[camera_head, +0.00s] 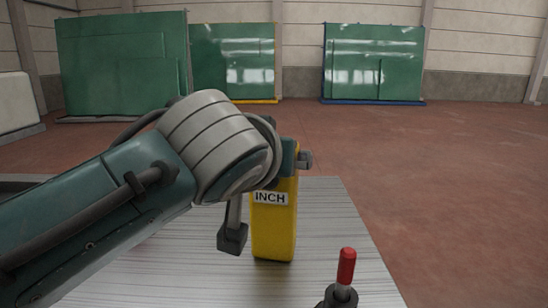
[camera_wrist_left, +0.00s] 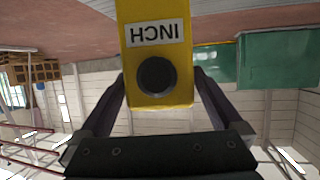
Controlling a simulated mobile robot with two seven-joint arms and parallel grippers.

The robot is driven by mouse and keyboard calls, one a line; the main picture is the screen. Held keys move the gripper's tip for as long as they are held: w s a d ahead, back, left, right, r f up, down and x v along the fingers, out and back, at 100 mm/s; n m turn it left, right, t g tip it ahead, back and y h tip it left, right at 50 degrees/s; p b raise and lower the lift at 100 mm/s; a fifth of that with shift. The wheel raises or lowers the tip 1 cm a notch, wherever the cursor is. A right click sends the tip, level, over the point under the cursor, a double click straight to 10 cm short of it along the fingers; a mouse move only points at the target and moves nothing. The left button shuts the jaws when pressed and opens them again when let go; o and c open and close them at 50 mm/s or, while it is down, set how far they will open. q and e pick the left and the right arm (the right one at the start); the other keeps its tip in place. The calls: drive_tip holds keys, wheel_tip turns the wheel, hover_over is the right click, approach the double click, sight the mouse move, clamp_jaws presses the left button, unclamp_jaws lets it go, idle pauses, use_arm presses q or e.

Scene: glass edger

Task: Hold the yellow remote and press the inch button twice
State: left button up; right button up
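The yellow remote (camera_head: 274,228) is upright in the head view, with its INCH label (camera_head: 270,198) facing me. I cannot tell whether its lower end rests on the table. My left gripper (camera_head: 290,160) is at its upper part, largely hidden behind my forearm. In the left wrist view the remote (camera_wrist_left: 160,92) appears upside down. Its round black button (camera_wrist_left: 156,77) lies beside the label (camera_wrist_left: 155,33). The two dark fingers of my left gripper (camera_wrist_left: 160,80) meet the remote's two sides and appear closed on it. The button is uncovered there. My right gripper is not in view.
A striped grey tabletop (camera_head: 335,235) lies below the remote. A red-topped upright piece (camera_head: 346,268) with a dark base is at the near edge, right of the remote. Green glass sheets (camera_head: 125,75) stand far back against the wall. The reddish floor to the right is clear.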

use_arm(q)
clamp_jaws()
idle(0.7)
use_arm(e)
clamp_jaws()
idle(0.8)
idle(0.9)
